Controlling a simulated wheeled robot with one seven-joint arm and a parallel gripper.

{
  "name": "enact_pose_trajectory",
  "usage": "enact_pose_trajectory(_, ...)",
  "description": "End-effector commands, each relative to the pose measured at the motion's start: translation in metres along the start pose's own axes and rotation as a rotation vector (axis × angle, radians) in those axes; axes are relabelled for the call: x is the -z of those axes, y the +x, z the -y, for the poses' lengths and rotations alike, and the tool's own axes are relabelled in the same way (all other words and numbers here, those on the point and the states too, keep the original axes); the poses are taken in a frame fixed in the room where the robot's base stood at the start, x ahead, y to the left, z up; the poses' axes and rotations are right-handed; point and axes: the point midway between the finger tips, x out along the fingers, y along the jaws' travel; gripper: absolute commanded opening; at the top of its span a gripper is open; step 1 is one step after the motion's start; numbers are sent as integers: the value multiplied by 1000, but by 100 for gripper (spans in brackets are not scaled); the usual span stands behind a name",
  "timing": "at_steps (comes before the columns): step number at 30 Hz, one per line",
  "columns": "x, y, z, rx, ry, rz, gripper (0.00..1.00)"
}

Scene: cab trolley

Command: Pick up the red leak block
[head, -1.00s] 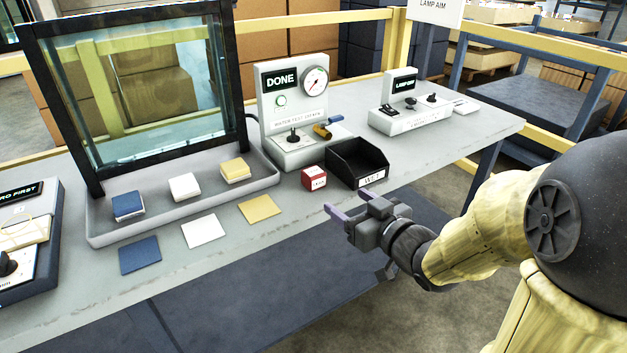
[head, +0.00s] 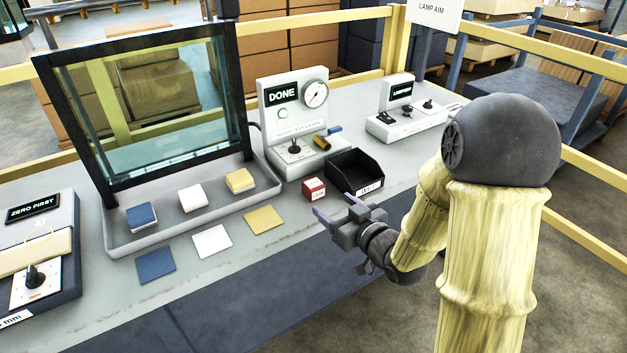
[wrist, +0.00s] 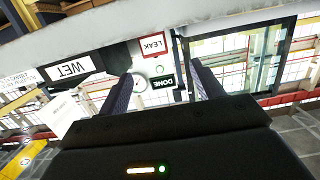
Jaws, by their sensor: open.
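The red leak block (head: 314,189) is a small red cube with a white label. It stands on the bench between the test station and the black bin, at the bin's left. In the wrist view the leak block (wrist: 153,45) appears near the top, its LEAK label upside down, above and between the fingers. My gripper (head: 327,219) is open and empty in front of the bench's near edge. It is apart from the block, on the near side of it. In the wrist view my two fingers (wrist: 158,92) are spread apart.
The black bin (head: 353,170) labelled WET stands just right of the block. The DONE station (head: 290,105) with gauge and brass valve is behind it. A grey tray (head: 115,245) with blue, white and yellow blocks lies left. Coloured squares lie on the bench, including a yellow one (head: 264,220).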

Motion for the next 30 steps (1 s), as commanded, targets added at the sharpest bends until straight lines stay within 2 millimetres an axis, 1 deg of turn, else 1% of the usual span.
enact_pose_trajectory(1, 4, 1, 0, 0, 2, 4, 66)
enact_pose_trajectory(7, 2, 4, 1, -6, -2, 6, 66)
enact_pose_trajectory(9, -2, 19, 1, -4, -6, 2, 66)
enact_pose_trajectory(15, -2, 55, 1, -4, -5, 1, 66)
enact_pose_trajectory(19, -2, 72, 0, -6, -5, 2, 66)
enact_pose_trajectory(22, -2, 78, 0, -6, -4, 3, 66)
enact_pose_trajectory(30, -2, 78, -1, -7, -4, 3, 66)
